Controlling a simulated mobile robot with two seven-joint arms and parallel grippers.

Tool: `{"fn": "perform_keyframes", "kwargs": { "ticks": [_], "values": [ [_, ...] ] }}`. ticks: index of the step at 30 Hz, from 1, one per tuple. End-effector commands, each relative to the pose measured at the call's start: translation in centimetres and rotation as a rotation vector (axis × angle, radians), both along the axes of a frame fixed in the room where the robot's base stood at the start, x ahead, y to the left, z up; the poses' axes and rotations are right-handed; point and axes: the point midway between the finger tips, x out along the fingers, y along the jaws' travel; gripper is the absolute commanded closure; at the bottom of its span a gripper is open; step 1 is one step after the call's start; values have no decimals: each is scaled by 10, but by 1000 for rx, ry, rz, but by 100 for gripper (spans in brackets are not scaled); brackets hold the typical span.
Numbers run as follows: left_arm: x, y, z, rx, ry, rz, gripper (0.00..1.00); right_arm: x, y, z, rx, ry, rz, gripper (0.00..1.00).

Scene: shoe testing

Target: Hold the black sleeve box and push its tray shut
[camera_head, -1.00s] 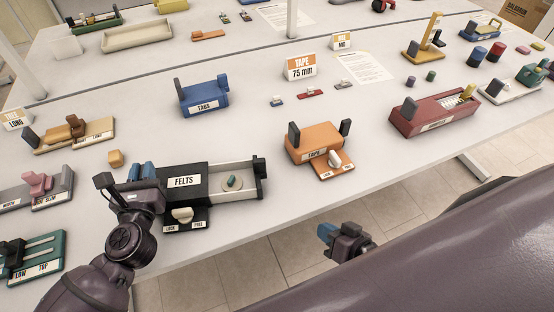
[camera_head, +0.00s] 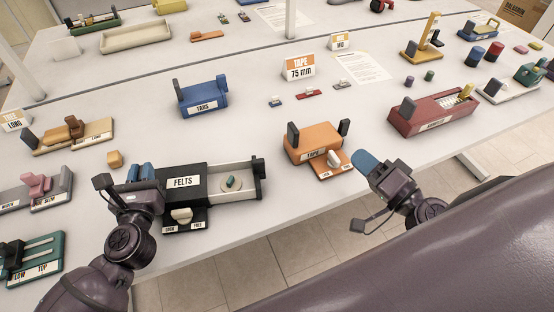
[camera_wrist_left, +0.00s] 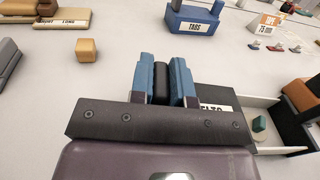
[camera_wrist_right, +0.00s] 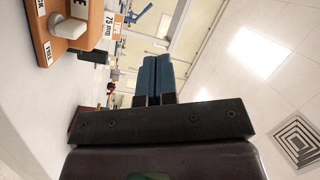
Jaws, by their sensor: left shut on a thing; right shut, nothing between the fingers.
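The black sleeve box (camera_head: 181,180), labelled FELTS, lies near the table's front edge at centre left. Its pale tray (camera_head: 220,187) sticks out to the right, with a small green piece (camera_head: 231,182) inside and a dark upright end (camera_head: 260,172). A cream lever (camera_head: 182,215) sits on the LOCK/FREE plate in front. My left gripper (camera_head: 144,172) is at the box's left end, shut on a black upright tab (camera_wrist_left: 161,83) between its blue fingers. My right gripper (camera_head: 366,163) is shut and empty, right of the tray and close to the orange TAPE box's front plate.
The orange TAPE box (camera_head: 314,141) stands right of the tray. A blue TABS box (camera_head: 203,97) is behind, a wooden cube (camera_head: 115,158) at back left, and a dark red box (camera_head: 432,114) at right. The table between tray and orange box is clear.

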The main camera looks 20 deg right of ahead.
Motion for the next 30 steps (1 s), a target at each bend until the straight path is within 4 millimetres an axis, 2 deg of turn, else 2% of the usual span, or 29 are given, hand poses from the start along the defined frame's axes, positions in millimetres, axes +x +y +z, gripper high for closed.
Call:
{"fn": "perform_keyframes", "kwargs": {
  "ticks": [8,16,24,30],
  "values": [
    [0,0,0,0,0,0,100,32,18,-12,68,79,293,100],
    [0,0,0,0,0,0,100,55,29,-26,113,253,604,100],
    [0,0,0,0,0,0,100,71,22,-30,126,473,850,100],
    [0,0,0,0,0,0,100,76,13,-29,123,598,951,100]
  ]
}}
